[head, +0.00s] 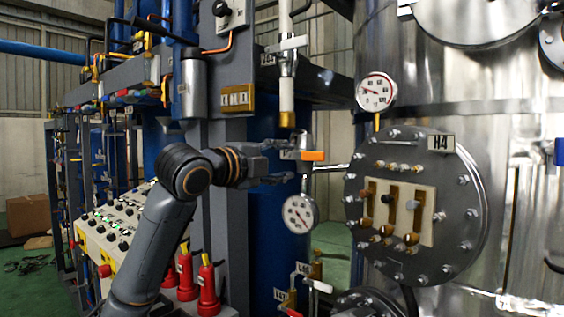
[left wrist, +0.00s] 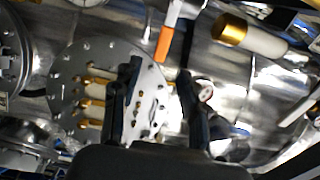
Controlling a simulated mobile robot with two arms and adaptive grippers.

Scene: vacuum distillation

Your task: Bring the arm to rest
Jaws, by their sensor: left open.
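My left arm comes in from the left of the head view, with its forearm level and pointing right. My left gripper (head: 286,162) is open, its two fingers apart, one above the other. A valve with an orange handle (head: 312,156) is close to the fingertips, on the pipe above a round gauge (head: 299,213). In the left wrist view the open fingers of the gripper (left wrist: 160,75) show with nothing held between them. The orange handle (left wrist: 164,43) appears just beyond the gap. I cannot tell whether a finger touches the valve. My right gripper is not in view.
A shiny steel vessel (head: 480,120) fills the right side, with a bolted round flange labelled H4 (head: 470,195) and an upper gauge (head: 375,92). Pipes crowd the middle.

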